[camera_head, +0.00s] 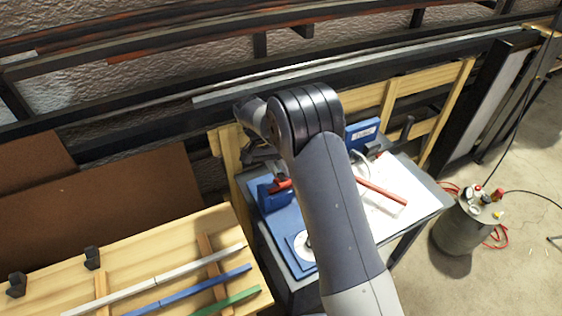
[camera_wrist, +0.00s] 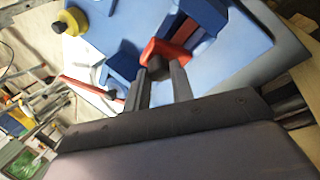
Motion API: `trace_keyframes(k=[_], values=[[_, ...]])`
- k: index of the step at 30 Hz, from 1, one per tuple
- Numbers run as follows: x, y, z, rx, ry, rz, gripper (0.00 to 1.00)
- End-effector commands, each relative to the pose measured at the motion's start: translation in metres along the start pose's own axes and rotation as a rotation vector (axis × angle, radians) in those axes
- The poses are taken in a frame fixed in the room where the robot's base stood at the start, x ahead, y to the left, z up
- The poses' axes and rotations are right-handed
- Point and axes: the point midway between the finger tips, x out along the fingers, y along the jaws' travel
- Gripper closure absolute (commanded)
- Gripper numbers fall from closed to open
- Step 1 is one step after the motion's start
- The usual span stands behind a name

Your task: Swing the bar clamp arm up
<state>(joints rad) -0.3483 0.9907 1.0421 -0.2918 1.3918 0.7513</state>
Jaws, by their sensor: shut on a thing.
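The bar clamp arm is a red piece (camera_wrist: 166,52) with a dark end, at the blue clamp body (camera_wrist: 205,14) in the wrist view. My gripper (camera_wrist: 161,76) has its two grey fingers on either side of the dark end and is shut on the arm. In the head view the red arm (camera_head: 281,185) shows just above the blue clamp block (camera_head: 272,199) on the table's left side. There my gripper (camera_head: 268,168) reaches down to it from above, partly hidden by my own arm. The exact tilt of the clamp arm is hard to tell.
The work table (camera_head: 425,192) also carries a blue labelled box (camera_head: 362,134) and a long red bar (camera_head: 382,190) on a white surface. A wooden rack with coloured laths (camera_head: 190,289) stands front left. A grey canister (camera_head: 465,225) stands on the floor to the right.

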Motion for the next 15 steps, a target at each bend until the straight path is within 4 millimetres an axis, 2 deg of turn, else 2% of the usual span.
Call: trace_keyframes(k=[1,15], values=[[-0.005,0.0,-0.002,-0.01,-0.025,0.023,1.0],[-0.005,-0.011,-0.013,-0.077,-0.199,0.183,1.0]])
